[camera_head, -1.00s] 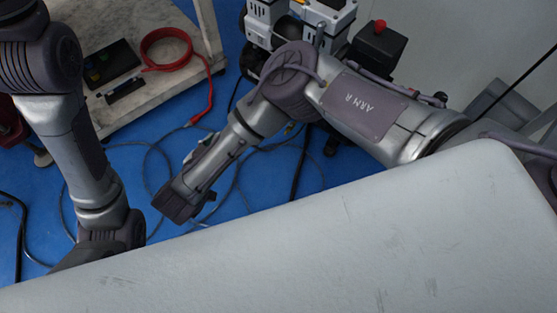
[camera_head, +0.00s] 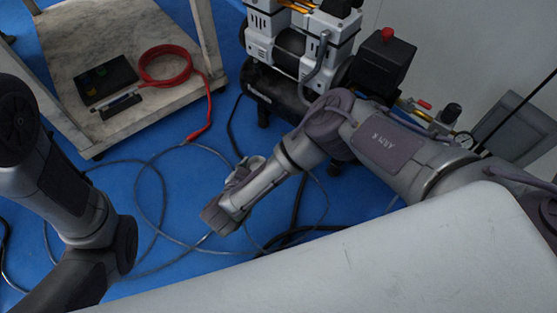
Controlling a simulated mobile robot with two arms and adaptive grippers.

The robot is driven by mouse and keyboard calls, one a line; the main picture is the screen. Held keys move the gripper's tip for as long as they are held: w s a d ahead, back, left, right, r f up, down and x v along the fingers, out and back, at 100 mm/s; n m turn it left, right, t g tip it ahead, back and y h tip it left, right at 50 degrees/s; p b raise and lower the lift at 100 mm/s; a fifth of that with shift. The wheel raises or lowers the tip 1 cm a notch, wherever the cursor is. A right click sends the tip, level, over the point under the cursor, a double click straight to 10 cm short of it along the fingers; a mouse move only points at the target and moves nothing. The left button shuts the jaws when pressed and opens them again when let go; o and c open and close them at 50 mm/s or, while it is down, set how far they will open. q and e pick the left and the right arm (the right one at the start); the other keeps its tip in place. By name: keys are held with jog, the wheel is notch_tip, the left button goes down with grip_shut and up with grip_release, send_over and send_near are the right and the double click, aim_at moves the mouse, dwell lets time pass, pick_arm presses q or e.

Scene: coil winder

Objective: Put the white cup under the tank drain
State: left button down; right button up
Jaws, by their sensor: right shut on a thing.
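My right gripper (camera_head: 222,216) is at the end of the arm that comes in from the right. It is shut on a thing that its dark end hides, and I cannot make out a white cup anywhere. It is over the blue floor, below and left of the compressor (camera_head: 290,42) and apart from it. The compressor's dark tank (camera_head: 262,86) shows in part under the motors. I cannot make out the drain. My left arm is at the left edge, with its gripper out of view.
A worn cart (camera_head: 62,45) at the upper left carries a red coiled hose (camera_head: 165,66) and a black tray (camera_head: 106,80). Dark cables (camera_head: 165,190) loop over the blue floor (camera_head: 110,165). A black box with a red knob (camera_head: 381,66) is at the compressor's right.

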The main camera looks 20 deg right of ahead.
jog(key=w+d+f, duration=0.1)
jog(key=d, duration=0.1)
jog(key=d+f+b, duration=0.1)
jog(key=d, duration=0.1)
jog(key=w+d+f+b, duration=0.1)
jog(key=d, duration=0.2)
jog(key=shift+w+d, duration=0.1)
jog(key=shift+w, duration=0.2)
notch_tip(320, 180, down, 4)
jog(key=b, duration=0.4)
jog(key=shift+d+f+b, duration=0.1)
jog(key=shift+f+b, duration=0.05)
jog(key=shift+b, duration=0.25)
jog(key=shift+d, duration=0.1)
jog(key=o, duration=0.9)
jog(key=shift+o, duration=0.2)
